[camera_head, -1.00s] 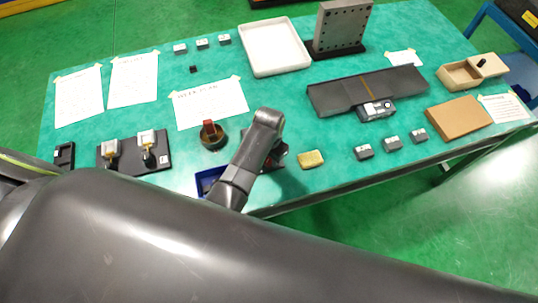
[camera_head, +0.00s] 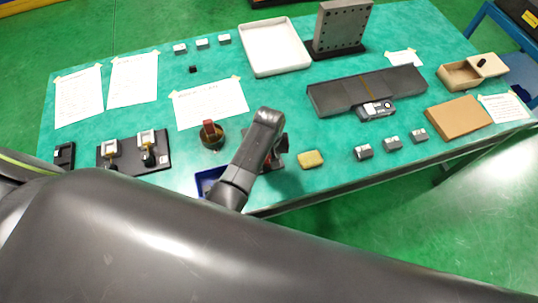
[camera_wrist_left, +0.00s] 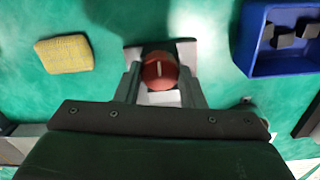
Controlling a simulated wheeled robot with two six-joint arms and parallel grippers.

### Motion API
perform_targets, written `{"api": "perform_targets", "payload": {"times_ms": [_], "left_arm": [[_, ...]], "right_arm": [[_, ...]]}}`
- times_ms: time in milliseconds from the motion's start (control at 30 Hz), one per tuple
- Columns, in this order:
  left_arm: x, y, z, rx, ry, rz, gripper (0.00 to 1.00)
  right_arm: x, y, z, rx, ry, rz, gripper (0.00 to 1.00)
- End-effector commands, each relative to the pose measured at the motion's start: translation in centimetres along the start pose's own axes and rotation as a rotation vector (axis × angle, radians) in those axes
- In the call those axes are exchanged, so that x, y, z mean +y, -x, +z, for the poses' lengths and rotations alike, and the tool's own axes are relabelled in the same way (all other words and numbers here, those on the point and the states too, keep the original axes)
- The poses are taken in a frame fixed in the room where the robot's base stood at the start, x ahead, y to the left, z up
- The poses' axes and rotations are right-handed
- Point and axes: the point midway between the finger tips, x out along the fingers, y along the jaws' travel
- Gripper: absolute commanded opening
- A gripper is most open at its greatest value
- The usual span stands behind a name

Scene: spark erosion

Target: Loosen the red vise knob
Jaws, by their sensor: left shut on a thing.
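The red vise knob (camera_wrist_left: 159,72) is in the left wrist view, a round red cap with a pale line across its top. My left gripper (camera_wrist_left: 159,82) has one finger on each side of it and is shut on it. Pale metal parts of the vise (camera_wrist_left: 161,98) show around and below the knob. In the head view my left gripper (camera_head: 273,160) is at the near edge of the table, largely behind my own arm. The arm hides most of the vise there. My right gripper is not in view.
A yellow sponge-like block (camera_head: 311,159) lies right of the gripper. A blue bin (camera_head: 207,177) with dark pieces is close on the left. Several small grey blocks (camera_head: 391,143) lie further right.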

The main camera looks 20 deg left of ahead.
Motion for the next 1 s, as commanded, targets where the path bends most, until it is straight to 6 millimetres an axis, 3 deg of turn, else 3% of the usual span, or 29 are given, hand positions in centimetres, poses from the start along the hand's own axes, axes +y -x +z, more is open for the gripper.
{"api": "perform_targets", "payload": {"times_ms": [633, 667, 800, 1000], "left_arm": [[0.01, -0.01, 0.0, 0.0, 0.054, 0.0, 0.13], [0.01, -0.01, 0.0, 0.0, 0.054, 0.0, 0.37], [0.01, -0.01, 0.0, 0.0, 0.054, 0.0, 0.56], [0.0, 0.0, 0.0, 0.0, 0.053, 0.0, 0.58]], "right_arm": [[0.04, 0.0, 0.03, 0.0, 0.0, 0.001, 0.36], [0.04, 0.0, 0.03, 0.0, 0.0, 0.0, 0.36], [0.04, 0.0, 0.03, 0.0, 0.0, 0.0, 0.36], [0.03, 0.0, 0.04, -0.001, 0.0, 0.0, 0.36]]}}
